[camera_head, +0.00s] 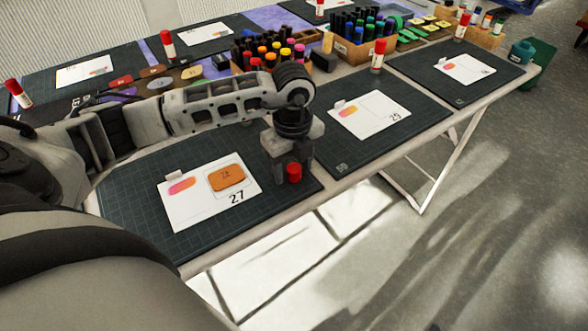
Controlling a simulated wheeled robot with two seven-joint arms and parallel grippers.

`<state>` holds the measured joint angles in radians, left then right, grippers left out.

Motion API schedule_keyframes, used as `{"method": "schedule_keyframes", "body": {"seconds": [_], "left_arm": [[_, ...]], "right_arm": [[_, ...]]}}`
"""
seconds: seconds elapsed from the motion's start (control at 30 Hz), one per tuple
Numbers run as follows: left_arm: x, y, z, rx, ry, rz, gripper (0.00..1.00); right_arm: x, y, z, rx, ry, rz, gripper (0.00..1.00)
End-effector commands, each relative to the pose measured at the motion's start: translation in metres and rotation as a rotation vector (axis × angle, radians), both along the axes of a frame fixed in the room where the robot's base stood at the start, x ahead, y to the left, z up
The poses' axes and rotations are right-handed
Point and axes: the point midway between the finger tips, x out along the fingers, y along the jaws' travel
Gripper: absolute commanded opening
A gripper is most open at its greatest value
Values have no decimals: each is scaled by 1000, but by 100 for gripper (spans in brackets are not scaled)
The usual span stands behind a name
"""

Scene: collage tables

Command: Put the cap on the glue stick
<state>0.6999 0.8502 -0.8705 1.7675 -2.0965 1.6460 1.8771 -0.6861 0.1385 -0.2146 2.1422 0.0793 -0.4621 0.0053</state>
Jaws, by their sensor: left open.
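A small red cap (293,173) stands on the dark cutting mat (140,168), at the right of the card numbered 27 (213,209). My left gripper (293,168) points down at the cap. Its fingers are open, one on each side of the cap in the picture; I cannot tell if they touch it. No uncapped glue stick shows; the gripper hides the area behind it. My right gripper is out of view.
Capped glue sticks stand by other mats, one (378,56) near card 29 (369,115) and one (18,94) at far left. Marker holders (268,52) fill the table's middle. The table's front edge is close to the gripper.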

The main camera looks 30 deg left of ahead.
Motion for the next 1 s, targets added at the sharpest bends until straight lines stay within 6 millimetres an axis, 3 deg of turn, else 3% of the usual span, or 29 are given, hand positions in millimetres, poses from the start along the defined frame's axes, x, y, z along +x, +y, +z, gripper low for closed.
{"method": "schedule_keyframes", "body": {"seconds": [0.17,0.37,0.77,1.0], "left_arm": [[0,0,0,-1,0,0,54],[0,0,0,-1,0,0,7],[0,0,2,-1,-1,0,7],[1,0,23,-1,-6,1,7]], "right_arm": [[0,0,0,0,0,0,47],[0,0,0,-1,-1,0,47],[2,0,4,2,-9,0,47],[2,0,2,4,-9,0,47]]}}
